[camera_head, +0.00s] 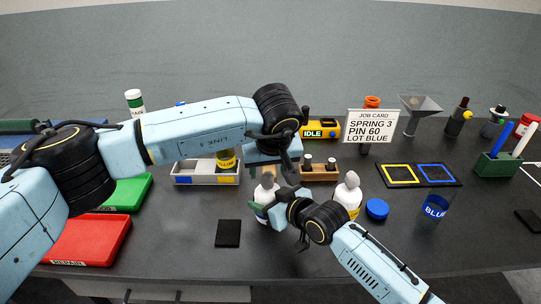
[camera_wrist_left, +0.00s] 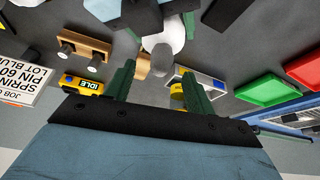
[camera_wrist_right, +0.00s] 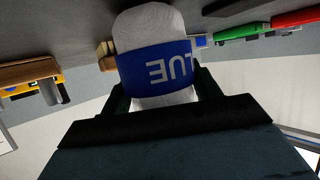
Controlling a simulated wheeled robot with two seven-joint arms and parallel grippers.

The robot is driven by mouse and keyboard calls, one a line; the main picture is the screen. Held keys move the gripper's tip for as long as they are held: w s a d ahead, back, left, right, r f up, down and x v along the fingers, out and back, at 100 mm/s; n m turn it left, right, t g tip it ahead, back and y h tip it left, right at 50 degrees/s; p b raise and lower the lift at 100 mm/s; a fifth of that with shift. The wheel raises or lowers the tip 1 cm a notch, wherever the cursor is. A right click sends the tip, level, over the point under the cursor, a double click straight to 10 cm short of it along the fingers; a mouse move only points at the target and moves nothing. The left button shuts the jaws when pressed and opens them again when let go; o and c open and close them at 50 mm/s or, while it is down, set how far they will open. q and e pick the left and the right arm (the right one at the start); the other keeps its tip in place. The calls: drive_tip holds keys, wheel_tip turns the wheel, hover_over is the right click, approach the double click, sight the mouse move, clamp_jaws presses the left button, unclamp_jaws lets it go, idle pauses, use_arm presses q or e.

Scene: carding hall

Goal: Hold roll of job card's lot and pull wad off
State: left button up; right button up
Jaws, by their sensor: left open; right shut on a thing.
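The job card (camera_head: 371,126) reads SPRING 3, PIN 60, LOT BLUE. My right gripper (camera_head: 268,209) is shut on a white roll (camera_head: 266,188) with a blue band; the right wrist view shows the band (camera_wrist_right: 157,67) with part of the word BLUE between the fingers. My left gripper (camera_head: 272,168) is open just above this roll. In the left wrist view its green fingers (camera_wrist_left: 157,85) stand apart, with the white roll (camera_wrist_left: 165,30) and a tan piece beyond them. I cannot tell whether they touch the roll. Another white roll (camera_head: 349,190) with a yellow band stands to the right.
A blue-labelled cup (camera_head: 435,208), a blue disc (camera_head: 377,209) and a black board with yellow and blue squares (camera_head: 453,182) are on the right. A grey tray (camera_head: 190,179), red tray (camera_head: 85,242) and green tray (camera_head: 130,193) are left. A black pad (camera_head: 228,233) lies in front.

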sight(268, 173)
use_arm(q)
drive_tip(key=shift+x, duration=1.8)
clamp_jaws()
drive_tip(key=shift+r, duration=0.2)
drive_tip(key=shift+r, duration=0.95)
drive_tip(key=shift+r, duration=2)
use_arm(e)
drive_tip(key=o, duration=1.5)
drive_tip(key=shift+c, duration=0.2)
